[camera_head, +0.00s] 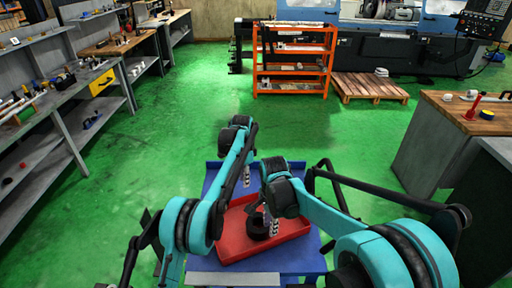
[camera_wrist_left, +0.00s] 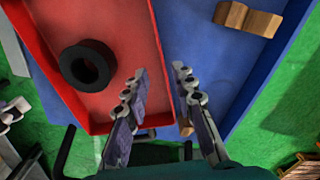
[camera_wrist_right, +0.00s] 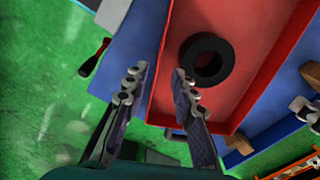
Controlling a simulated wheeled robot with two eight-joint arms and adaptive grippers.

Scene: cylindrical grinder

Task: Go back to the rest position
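My left gripper (camera_head: 246,177) hangs over the far part of the blue cart top. In the left wrist view its fingers (camera_wrist_left: 161,72) are apart with nothing between them. My right gripper (camera_head: 271,226) is lower in the head view, above the red tray (camera_head: 291,252). In the right wrist view its fingers (camera_wrist_right: 160,70) are also apart and empty. A black ring (camera_head: 256,229) lies in the red tray, partly hidden by my right gripper. The ring shows left of the fingers in the left wrist view (camera_wrist_left: 88,66) and right of them in the right wrist view (camera_wrist_right: 190,62).
The blue cart (camera_head: 212,180) carries the tray; a wooden block (camera_wrist_left: 247,18) lies on its blue surface. A red-and-black screwdriver (camera_wrist_right: 95,57) shows beside the cart. Workbenches (camera_head: 60,105) stand left, a wooden-topped cabinet (camera_head: 440,135) right, an orange rack (camera_head: 293,70) ahead. Green floor between is clear.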

